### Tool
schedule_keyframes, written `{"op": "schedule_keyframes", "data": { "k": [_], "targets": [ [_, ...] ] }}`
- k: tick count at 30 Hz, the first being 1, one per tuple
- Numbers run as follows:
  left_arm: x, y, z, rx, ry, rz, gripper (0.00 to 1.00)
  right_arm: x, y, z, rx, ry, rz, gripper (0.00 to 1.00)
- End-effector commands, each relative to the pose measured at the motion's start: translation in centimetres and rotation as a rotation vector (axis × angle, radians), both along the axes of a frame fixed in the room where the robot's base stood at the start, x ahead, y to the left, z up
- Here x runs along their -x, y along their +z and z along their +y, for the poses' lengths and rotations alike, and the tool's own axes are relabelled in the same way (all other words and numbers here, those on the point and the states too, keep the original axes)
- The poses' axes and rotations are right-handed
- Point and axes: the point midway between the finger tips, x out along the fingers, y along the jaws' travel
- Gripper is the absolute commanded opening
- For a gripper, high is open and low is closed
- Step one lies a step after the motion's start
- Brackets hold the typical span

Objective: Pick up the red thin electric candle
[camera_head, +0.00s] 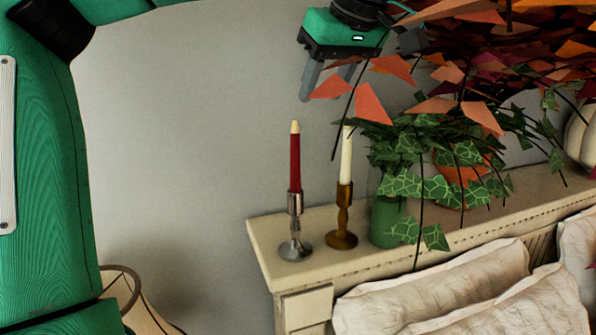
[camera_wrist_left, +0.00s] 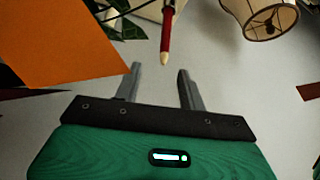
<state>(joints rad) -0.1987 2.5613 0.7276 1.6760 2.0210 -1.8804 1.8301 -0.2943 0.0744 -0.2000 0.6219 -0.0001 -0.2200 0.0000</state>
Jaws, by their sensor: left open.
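The red thin candle (camera_head: 295,163) has a pale tip and stands upright in a silver holder (camera_head: 295,232) at the left end of the shelf. In the left wrist view the candle (camera_wrist_left: 167,34) shows upside down, its tip just beyond and between my left gripper's fingertips (camera_wrist_left: 160,69). In the head view my left gripper (camera_head: 332,88) is above and slightly right of the candle, open and empty, apart from it. Leaves partly hide one finger. My right gripper is not in view.
A cream candle (camera_head: 346,158) in a brass holder (camera_head: 343,222) stands close right of the red one. A green vase (camera_head: 386,222) with ivy and orange-red leaves (camera_head: 480,55) crowds the right. White pillows (camera_head: 440,290) lie below the shelf (camera_head: 262,232). A lampshade (camera_head: 140,300) is lower left.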

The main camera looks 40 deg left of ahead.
Motion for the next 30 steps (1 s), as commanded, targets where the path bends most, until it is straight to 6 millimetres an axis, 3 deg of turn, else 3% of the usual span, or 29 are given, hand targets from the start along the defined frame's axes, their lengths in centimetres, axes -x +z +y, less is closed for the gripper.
{"op": "schedule_keyframes", "data": {
  "k": [12, 20, 30],
  "targets": [
    [-0.9, -5.5, 3.7, 0.001, -0.001, 0.003, 0.41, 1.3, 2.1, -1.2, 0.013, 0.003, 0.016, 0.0],
    [-1.1, -7.0, 4.5, 0.001, -0.001, 0.0, 0.41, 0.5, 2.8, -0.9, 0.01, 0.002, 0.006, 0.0],
    [-1.2, -9.9, 6.5, 0.003, -0.001, 0.003, 0.41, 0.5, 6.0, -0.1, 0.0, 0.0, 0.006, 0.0]
  ]
}}
